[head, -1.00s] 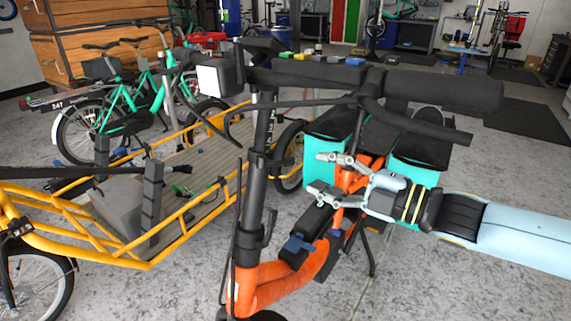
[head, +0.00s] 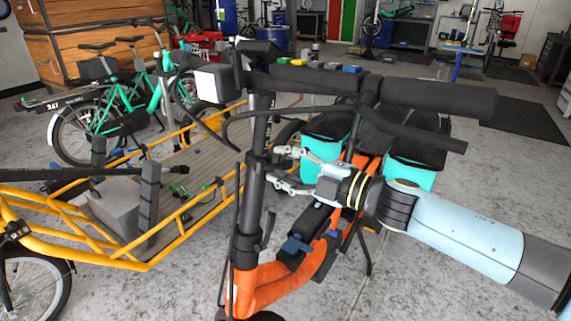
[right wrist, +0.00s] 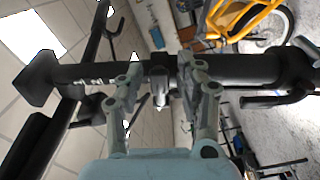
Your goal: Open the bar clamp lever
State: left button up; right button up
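The orange bike (head: 272,290) has a tall black stem (head: 246,215) rising to wide black handlebars. My right gripper (head: 276,168) is open, its two grey fingers pointing left at the stem from its right side. In the right wrist view the stem (right wrist: 90,73) runs across the picture, and a black collar with a small silver lever (right wrist: 160,96) lies between the open fingers (right wrist: 158,88). I cannot tell whether the fingers touch it. In the head view the lever is too small to make out. My left gripper is not in view.
The handlebar (head: 440,94) reaches right, above my right arm. Teal bags (head: 409,172) sit behind the gripper. A yellow cargo bike (head: 150,262) with a grey box stands on the left, close to the stem. Open floor (head: 480,195) lies to the right.

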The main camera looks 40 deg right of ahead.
grip_shut()
dwell(0.3)
